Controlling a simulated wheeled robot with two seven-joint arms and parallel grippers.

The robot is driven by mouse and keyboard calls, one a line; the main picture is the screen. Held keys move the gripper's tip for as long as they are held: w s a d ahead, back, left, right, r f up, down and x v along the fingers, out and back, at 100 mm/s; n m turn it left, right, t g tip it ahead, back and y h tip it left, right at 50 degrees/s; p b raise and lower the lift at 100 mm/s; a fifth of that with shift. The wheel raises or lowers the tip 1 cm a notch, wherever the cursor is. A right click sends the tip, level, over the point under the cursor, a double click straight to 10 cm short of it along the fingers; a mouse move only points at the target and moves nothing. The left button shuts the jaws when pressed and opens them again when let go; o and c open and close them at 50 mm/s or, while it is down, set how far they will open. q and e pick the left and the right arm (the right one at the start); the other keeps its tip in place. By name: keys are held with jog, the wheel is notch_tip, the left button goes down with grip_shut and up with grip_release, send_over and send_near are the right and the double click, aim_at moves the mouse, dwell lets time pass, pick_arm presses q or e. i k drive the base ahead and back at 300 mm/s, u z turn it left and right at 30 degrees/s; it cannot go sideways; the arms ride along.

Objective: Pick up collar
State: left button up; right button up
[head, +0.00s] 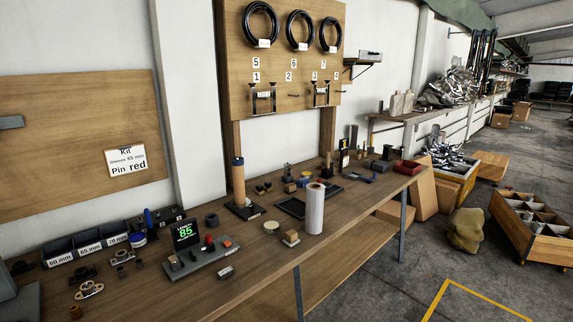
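I cannot tell for sure which part is the collar. A dark ring-shaped part (212,220) on the wooden workbench (330,217) looks like one. Smaller dark round parts (121,272) lie at the near left, beside a metal flange (90,290) and a brown cylinder (76,312). A small round part (226,273) lies in front of the display fixture. Neither of my grippers is in the head view.
Labelled bins (89,247) stand at the bench's left back. A fixture with a green "85" display (186,235), a white roll (314,208) and a brown post (238,183) stand upright. Crates (535,225) stand on the floor at right.

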aim_at(234, 162)
jog(key=z, duration=0.5)
jog(key=i, duration=0.5)
jog(key=z, duration=0.8)
jog(key=i, duration=0.75)
jog(key=u, duration=0.7)
jog(key=i, duration=0.85)
jog(key=u, duration=0.95)
